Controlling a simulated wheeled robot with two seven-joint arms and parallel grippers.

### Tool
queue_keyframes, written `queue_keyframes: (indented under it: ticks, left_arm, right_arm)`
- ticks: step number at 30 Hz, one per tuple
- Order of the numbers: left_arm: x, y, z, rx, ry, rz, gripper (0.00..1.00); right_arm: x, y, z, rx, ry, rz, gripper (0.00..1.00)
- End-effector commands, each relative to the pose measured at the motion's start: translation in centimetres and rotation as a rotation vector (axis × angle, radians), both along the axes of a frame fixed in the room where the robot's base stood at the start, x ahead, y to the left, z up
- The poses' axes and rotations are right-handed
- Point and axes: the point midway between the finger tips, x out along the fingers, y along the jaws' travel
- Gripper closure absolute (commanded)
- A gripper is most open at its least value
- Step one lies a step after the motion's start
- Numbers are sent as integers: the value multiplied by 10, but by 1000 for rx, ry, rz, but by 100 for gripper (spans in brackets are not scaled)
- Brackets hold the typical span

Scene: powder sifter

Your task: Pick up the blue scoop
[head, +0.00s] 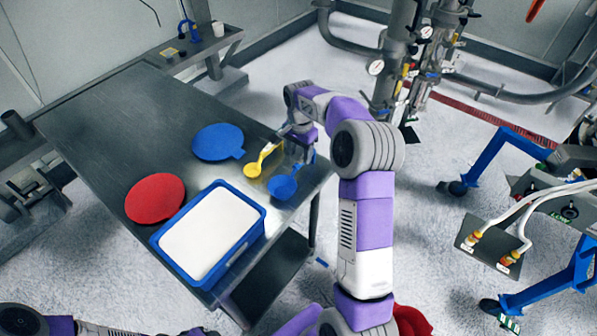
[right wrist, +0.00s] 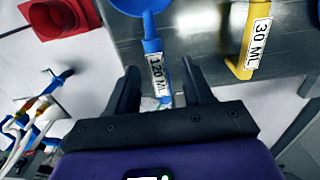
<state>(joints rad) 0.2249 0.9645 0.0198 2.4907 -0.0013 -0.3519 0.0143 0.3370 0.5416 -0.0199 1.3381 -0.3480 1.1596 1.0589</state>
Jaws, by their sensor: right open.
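The blue scoop (head: 283,188) lies at the right end of the dark table, its round bowl toward the front. My right gripper (head: 303,150) is above its handle, at the table's right edge. In the right wrist view, my right gripper (right wrist: 160,76) is open. The blue scoop's handle (right wrist: 152,46), labelled 120 ML, lies between the two fingers, with a gap visible on each side. The bowl is cut off at the top of that view. My left gripper is out of view.
A blue lid (head: 218,142), a red lid (head: 155,198) and a blue tray (head: 174,262) of white powder share the table (head: 110,125). Its far left is clear.

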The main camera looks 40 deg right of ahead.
Motion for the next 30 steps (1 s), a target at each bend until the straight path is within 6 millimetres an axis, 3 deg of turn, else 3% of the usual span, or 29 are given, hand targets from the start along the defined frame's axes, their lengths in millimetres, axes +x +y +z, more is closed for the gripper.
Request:
queue_keyframes:
  ticks: [12,20,30]
  left_arm:
    - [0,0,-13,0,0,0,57]
    - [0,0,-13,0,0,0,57]
    - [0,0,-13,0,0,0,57]
  right_arm:
    - [-4,-5,-52,2,2,-1,49]
    - [-4,-5,-57,1,0,-1,49]
    - [-4,-5,-57,0,-1,-1,98]
